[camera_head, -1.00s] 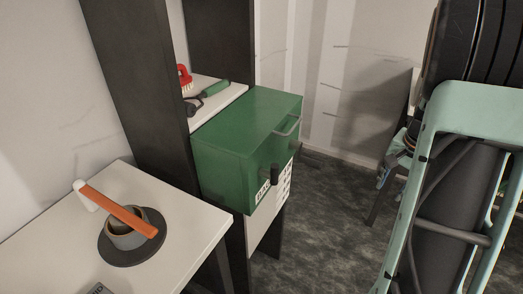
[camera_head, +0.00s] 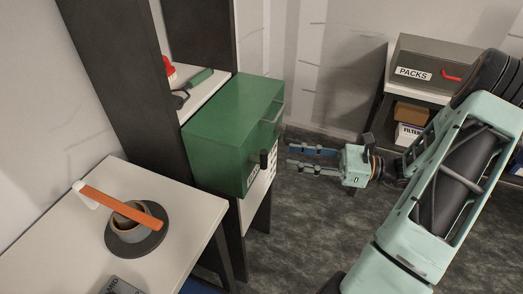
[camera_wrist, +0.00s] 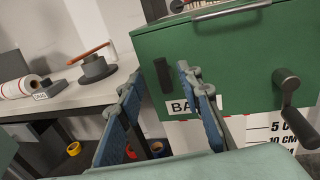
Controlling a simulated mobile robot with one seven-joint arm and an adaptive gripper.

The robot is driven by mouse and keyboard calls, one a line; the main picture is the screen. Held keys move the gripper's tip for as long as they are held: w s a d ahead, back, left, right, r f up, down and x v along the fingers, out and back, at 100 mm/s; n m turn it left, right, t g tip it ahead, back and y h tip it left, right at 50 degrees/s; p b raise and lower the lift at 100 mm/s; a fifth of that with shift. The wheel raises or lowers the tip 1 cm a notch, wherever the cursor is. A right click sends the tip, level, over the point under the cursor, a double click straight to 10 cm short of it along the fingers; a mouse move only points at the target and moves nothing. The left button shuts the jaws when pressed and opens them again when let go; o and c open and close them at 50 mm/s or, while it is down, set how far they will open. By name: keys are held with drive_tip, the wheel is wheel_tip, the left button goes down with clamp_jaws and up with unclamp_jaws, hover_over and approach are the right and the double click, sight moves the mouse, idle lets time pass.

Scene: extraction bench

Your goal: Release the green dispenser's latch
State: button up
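The green dispenser (camera_head: 225,125) is a box on the shelf unit; it also fills the upper right of the wrist view (camera_wrist: 230,60). Its front has a silver bar handle (camera_wrist: 232,10), a dark crank (camera_wrist: 287,92) at the right, and a dark upright latch-like bar (camera_wrist: 163,76) at the left. A label starting "BA" lies below, partly hidden by a finger. My gripper (camera_head: 290,156) is open and empty, in front of the dispenser and pointing at it. In the wrist view its fingertips (camera_wrist: 160,74) appear on either side of the dark bar; contact cannot be told.
A white table (camera_head: 60,220) holds a grey cup (camera_head: 128,228) with an orange-handled tool across it. A red brush and green-handled tool lie on the shelf behind the dispenser. A grey "PACKS" box (camera_head: 432,68) stands at the back right. Floor before the dispenser is clear.

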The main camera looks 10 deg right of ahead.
sight(264, 152)
drive_tip(key=x, duration=0.9)
drive_tip(key=shift+a, duration=0.1)
drive_tip(key=shift+c, duration=0.3)
clamp_jaws()
